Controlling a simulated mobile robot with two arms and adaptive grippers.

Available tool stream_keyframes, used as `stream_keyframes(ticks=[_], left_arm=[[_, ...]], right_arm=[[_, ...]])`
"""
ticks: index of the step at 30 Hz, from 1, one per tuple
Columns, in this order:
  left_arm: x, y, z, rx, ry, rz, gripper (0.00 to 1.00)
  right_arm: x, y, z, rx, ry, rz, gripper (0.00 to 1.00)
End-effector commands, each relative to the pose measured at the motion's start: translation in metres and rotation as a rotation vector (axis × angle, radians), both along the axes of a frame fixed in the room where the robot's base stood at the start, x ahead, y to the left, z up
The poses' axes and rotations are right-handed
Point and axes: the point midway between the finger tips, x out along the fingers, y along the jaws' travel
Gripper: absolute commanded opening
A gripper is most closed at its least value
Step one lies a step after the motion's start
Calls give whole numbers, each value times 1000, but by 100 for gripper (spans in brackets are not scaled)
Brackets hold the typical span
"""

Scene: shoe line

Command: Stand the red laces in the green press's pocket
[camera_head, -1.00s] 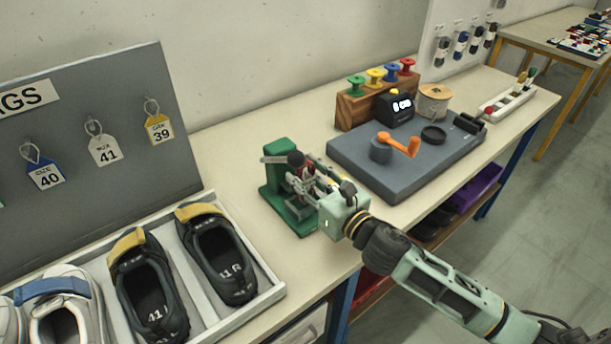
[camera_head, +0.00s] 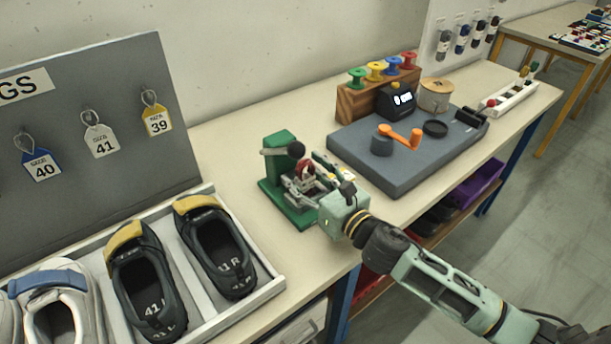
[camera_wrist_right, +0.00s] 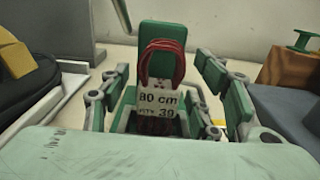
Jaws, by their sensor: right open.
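The green press (camera_head: 281,150) stands on the bench left of centre. The red laces (camera_head: 304,171) are at the press, partly hidden by my gripper. In the right wrist view the laces (camera_wrist_right: 165,62) stand upright as a looped bundle against the green back plate (camera_wrist_right: 162,33), with a white "80 cm" label (camera_wrist_right: 159,101). Their lower end is dark and partly covered, so I cannot tell how deep they sit in the pocket. My right gripper (camera_head: 307,176) is open, its fingers on both sides of the laces with gaps visible. My left gripper is not in view.
A grey board (camera_head: 400,165) with an orange crank (camera_head: 401,134) lies to the right of the press. A tray (camera_head: 265,291) with shoes is at the left. A wooden spool rack (camera_head: 352,103) stands behind. Bare bench lies between press and board.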

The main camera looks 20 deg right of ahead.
Motion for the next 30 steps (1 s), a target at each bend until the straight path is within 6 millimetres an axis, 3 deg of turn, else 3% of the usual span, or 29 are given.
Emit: stream_keyframes(ticks=[11,24,30], left_arm=[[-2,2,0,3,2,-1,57],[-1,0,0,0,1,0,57],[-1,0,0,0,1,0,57]], right_arm=[[-11,-3,-1,0,2,0,57],[-79,-28,-2,1,5,-1,57],[-101,-36,-1,2,2,0,57]])
